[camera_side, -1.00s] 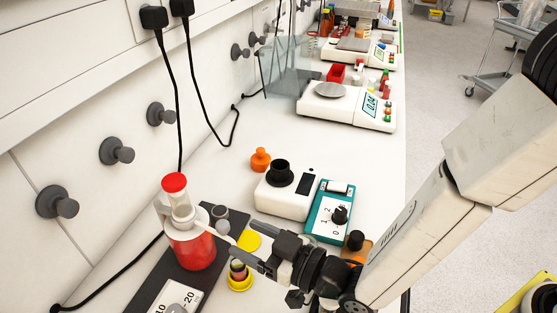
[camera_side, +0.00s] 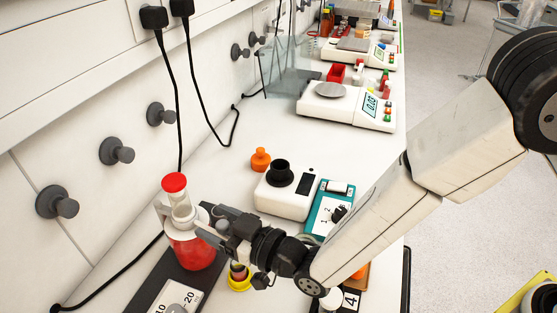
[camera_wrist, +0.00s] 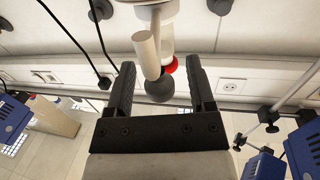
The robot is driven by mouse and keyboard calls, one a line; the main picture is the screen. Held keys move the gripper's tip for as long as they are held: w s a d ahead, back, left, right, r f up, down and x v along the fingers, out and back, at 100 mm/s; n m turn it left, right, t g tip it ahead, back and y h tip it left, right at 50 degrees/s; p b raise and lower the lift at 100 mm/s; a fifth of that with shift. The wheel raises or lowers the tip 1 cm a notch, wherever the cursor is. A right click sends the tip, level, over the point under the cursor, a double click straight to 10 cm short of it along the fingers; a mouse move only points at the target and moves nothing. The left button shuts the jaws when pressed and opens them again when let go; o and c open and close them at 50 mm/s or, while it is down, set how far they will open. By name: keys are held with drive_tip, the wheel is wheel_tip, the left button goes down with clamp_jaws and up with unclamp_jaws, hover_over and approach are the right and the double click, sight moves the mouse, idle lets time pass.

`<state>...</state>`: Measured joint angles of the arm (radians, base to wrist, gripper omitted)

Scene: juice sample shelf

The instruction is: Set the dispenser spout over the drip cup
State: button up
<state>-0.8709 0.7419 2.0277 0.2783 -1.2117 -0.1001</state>
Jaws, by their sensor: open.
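The dispenser, a red-filled bottle (camera_side: 192,252) with a clear and white top and red cap (camera_side: 174,182), stands on a dark base at the lower left. My gripper (camera_side: 210,224) is open beside the dispenser top, its fingers pointing at it. In the wrist view my gripper (camera_wrist: 160,66) has its two dark fingers spread, with a pale tube of the dispenser (camera_wrist: 147,52) between or just beyond their tips; contact cannot be told. The spout is largely hidden in the side view. A yellow-rimmed cup (camera_side: 239,283), likely the drip cup, sits below my gripper, partly covered.
A white device with a black top (camera_side: 286,192) and a teal device (camera_side: 325,215) stand right of the dispenser. An orange stopper (camera_side: 260,160) is behind them. Grey knobs (camera_side: 116,151) project from the wall. Balances (camera_side: 347,105) stand farther back, with clear bench before them.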

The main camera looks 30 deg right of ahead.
drive_tip(key=shift+w+a, duration=0.3)
drive_tip(key=shift+w, duration=0.15)
drive_tip(key=shift+c, duration=0.2)
clamp_jaws()
idle(1.1)
